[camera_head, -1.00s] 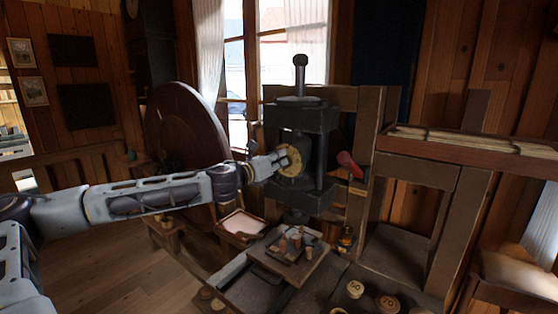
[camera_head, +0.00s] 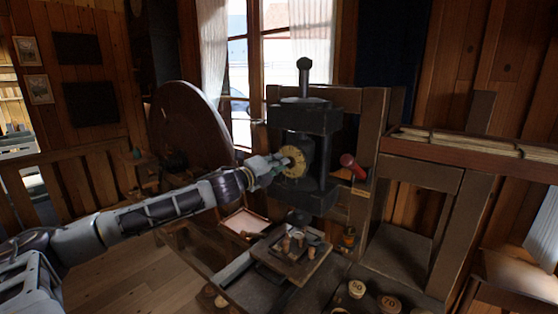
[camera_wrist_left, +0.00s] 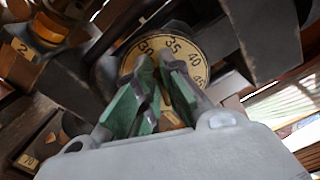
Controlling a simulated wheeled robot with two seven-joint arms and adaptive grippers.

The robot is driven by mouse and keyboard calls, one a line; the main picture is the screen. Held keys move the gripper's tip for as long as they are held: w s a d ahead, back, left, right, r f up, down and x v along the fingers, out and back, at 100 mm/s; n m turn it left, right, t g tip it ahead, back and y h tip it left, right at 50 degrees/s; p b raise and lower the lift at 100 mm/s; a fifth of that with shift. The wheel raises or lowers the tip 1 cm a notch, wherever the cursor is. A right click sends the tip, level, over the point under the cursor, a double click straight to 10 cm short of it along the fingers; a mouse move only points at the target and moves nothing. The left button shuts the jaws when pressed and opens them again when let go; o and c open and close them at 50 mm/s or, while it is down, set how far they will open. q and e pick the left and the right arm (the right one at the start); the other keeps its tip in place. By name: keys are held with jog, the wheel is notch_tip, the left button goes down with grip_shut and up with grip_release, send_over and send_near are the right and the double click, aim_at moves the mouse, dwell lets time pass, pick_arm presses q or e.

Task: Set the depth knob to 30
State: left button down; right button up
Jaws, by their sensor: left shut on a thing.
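The depth knob has a round pale yellow dial (camera_head: 300,155) on the front of the dark press (camera_head: 318,120). In the left wrist view the dial face (camera_wrist_left: 188,68) shows 30, 35, 40 and 45, with 35 near the top. My left gripper (camera_head: 277,166) reaches the dial from the left. Its green-and-grey fingers (camera_wrist_left: 157,66) are shut on the knob in front of the dial's centre. The fingers hide the knob's middle and the lower dial; I cannot make out a pointer. My right gripper is not in view.
A red-ended handle (camera_head: 349,162) sticks out right of the press. Below, small wooden spools (camera_head: 299,238) stand on a platform (camera_head: 271,260). Round lids marked 50 (camera_head: 356,288) and 70 (camera_head: 389,302) are at lower right. A large wooden wheel (camera_head: 187,118) stands behind my left arm.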

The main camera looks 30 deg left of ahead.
pick_arm(q)
jog(key=shift+f+n+p, duration=0.2)
jog(key=shift+n+p, duration=0.1)
jog(key=shift+n, duration=0.8)
jog(key=c, duration=1.5)
grip_release()
jog(key=shift+c, duration=0.2)
jog(key=shift+s+a, duration=0.15)
jog(key=shift+s, duration=1.35)
jog(key=s, duration=0.9)
jog(key=shift+a, duration=0.4)
